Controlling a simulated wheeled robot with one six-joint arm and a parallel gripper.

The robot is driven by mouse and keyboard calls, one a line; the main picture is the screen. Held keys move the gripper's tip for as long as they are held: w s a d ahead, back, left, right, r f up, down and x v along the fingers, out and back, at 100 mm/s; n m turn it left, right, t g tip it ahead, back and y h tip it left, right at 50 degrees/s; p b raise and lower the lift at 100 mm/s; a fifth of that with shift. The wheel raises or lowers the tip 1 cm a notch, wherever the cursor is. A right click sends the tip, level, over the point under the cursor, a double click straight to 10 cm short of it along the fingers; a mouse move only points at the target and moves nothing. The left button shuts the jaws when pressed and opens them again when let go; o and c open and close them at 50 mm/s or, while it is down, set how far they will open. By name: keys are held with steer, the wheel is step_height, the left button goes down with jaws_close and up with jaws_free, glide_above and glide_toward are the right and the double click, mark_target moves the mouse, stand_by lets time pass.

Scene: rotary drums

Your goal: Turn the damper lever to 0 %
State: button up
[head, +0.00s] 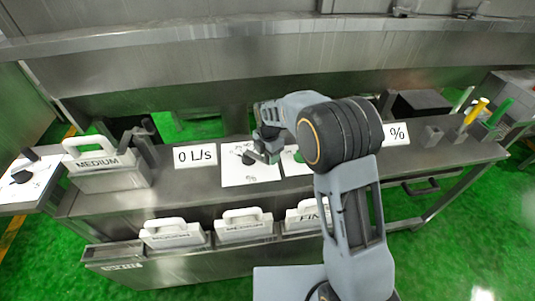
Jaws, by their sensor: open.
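A white dial plate (250,175) lies flat on the steel bench, with small marks printed on it. A dark lever or knob (248,157) shows on this plate, just left of my gripper. My gripper (264,152) is open and points down over the plate's right part. Whether it touches the lever cannot be told at this size. A sign ending in "%" (398,134) stands right of my arm, its left part hidden behind the arm. The lever's exact angle on the scale is too small to read.
A "0 L/s" sign (195,155) stands left of the plate. A white-handled MEDIUM block (105,165) is further left. Several similar blocks (243,228) line the front. Another plate with dark knobs (25,178) is at far left. A yellow handle (476,110) stands at right.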

step_height(320, 180, up, 14)
stand_by(0.6)
steer(key=shift+f, duration=0.1)
stand_by(0.4)
